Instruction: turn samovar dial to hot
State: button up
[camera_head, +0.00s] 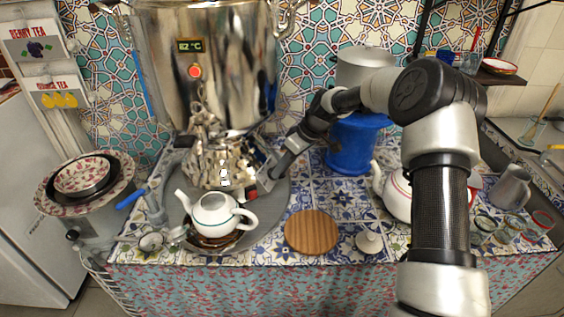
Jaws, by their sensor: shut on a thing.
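The large silver samovar (225,70) stands at the back left of the table. Its display (189,45) reads about 82 °C, with a round red-orange spot (195,72) below it. Its lower part (205,160) is mirror-like and full of reflections. Small white markings (224,176) show low on its front. My gripper (252,174) comes in from the right and is shut at the samovar's lower front, right beside these markings. It seems to hold the dial, but the fingers hide the dial, so its setting cannot be read.
A white teapot (213,214) stands close in front of the samovar. A round wooden board (312,232) and a white lid (369,242) lie to its right. A blue pot (352,145) stands behind my arm. Another teapot (396,195) is partly hidden by my arm.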

jog(key=shift+w+m+g+y+p, duration=0.1)
jog(key=shift+m+g+y+p, duration=0.4)
jog(key=shift+m, duration=0.7)
jog(key=o, duration=0.7)
jog(key=shift+o, duration=0.2)
jog(key=shift+d, duration=0.1)
jog(key=p+v, duration=0.1)
jog(key=v, duration=1.6)
jog(key=shift+r+p, duration=0.2)
jog(key=shift+p, duration=0.2)
